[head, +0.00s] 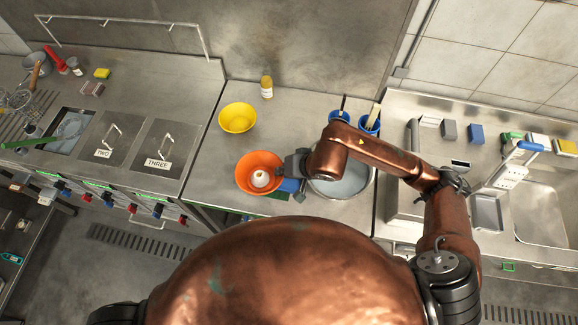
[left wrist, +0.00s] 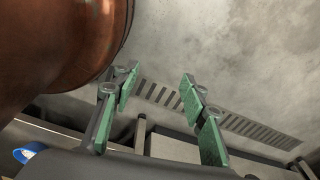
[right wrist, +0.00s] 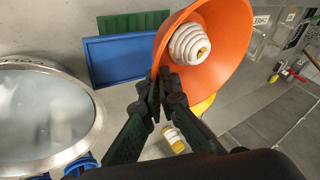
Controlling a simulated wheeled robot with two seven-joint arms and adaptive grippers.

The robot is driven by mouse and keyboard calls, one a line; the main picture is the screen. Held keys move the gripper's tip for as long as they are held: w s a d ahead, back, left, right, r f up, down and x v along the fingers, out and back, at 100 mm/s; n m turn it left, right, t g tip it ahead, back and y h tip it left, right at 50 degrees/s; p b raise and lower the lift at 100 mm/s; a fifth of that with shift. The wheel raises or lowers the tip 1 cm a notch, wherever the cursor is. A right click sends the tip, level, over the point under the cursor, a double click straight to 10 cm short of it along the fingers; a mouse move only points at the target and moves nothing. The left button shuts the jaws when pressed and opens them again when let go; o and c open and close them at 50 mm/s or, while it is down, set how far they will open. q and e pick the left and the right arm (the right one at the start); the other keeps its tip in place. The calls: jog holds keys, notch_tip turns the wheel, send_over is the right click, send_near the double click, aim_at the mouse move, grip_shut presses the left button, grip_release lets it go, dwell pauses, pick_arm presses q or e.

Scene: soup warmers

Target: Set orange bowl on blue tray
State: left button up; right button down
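The orange bowl (head: 251,187) is in the head view, near the counter's front edge, with a white ribbed object (head: 260,178) inside. My right gripper (head: 297,170) is at the bowl's right side. In the right wrist view, its fingers (right wrist: 160,92) are closed on the rim of the orange bowl (right wrist: 222,60). The blue tray (right wrist: 118,58) lies beside the bowl, which overlaps its edge in that view. In the head view the blue tray (head: 290,185) is mostly hidden by the bowl and gripper. My left gripper (left wrist: 158,90) is open and empty, above the floor.
A yellow bowl (head: 238,118) and a yellow-labelled jar (head: 266,87) stand behind. A large round pot (head: 345,184) is right of the tray, partly under my right arm. A green tray (right wrist: 130,22) lies by the blue one. Blue cups (head: 370,125) stand behind the pot.

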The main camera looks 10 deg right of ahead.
jog(key=w+d+f, duration=0.1)
jog(key=w+f, duration=0.1)
jog(key=w+d+f, duration=0.1)
jog(key=w+f, duration=0.1)
jog(key=w+d+f+p, duration=0.1)
jog(key=w+f, duration=0.1)
jog(key=shift+d+f, duration=0.1)
jog(key=shift+d, duration=0.2)
jog(key=f, duration=0.2)
jog(key=f+p, duration=0.1)
jog(key=shift+w+d+f, duration=0.2)
jog(key=shift+w+f, duration=0.05)
jog(key=shift+f, duration=0.05)
pick_arm(q)
notch_tip(320, 180, up, 2)
jog(key=shift+s+r, duration=0.1)
jog(key=shift+s, duration=0.05)
pick_arm(e)
jog(key=shift+f, duration=0.2)
jog(key=shift+f, duration=0.15)
jog(key=c, duration=2.2)
grip_release()
pick_arm(q)
jog(key=shift+s, duration=0.15)
pick_arm(e)
jog(key=shift+o, duration=0.2)
